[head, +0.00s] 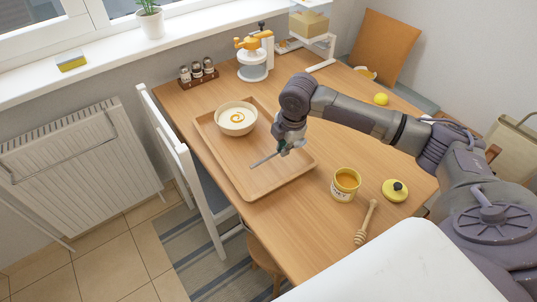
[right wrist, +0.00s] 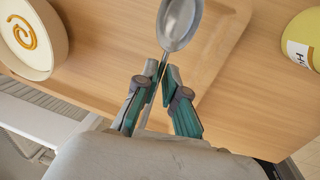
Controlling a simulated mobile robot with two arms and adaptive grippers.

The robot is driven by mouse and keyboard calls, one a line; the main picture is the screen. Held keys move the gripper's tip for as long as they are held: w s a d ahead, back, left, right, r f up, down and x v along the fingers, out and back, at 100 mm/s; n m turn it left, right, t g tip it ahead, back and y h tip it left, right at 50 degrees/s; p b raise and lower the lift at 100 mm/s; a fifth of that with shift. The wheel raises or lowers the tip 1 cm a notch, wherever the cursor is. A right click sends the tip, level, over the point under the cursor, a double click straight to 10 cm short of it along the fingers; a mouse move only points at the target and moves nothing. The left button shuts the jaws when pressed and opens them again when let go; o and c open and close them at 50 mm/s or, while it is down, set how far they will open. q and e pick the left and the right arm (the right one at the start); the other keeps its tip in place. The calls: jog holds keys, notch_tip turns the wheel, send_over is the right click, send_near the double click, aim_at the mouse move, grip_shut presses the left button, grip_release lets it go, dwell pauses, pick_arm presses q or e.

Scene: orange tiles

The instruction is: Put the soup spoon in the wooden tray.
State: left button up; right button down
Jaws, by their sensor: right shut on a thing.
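The wooden tray (head: 252,182) lies on the table, with a bowl of cream-coloured soup (head: 237,117) at its far left part. My right gripper (head: 288,147) is over the right part of the tray, shut on the metal soup spoon (head: 264,160). In the right wrist view the spoon's bowl (right wrist: 180,22) sticks out past the fingertips (right wrist: 162,72), and its handle is partly hidden between the fingers. The spoon is over the tray floor (right wrist: 120,30); I cannot tell the exact gap. My left gripper is not in view.
Shakers (head: 197,72), a juicer (head: 254,58) and a lemon (head: 381,99) are farther back. A white chair (head: 190,170) stands at the left edge.

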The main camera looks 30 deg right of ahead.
aim_at(271, 162)
jog(key=w+a+f, duration=0.2)
jog(key=shift+w, duration=0.4)
jog(key=shift+f, duration=2.05)
jog(key=c, duration=1.3)
grip_release()
jog(key=shift+f, duration=0.15)
jog(key=shift+o, duration=0.2)
jog(key=r, duration=0.4)
jog(key=s+r, duration=0.1)
jog(key=r, duration=0.3)
jog(key=s+r, duration=0.1)
jog(key=r, duration=0.3)
jog(key=shift+s+d, duration=0.1)
jog(key=shift+s, duration=0.05)
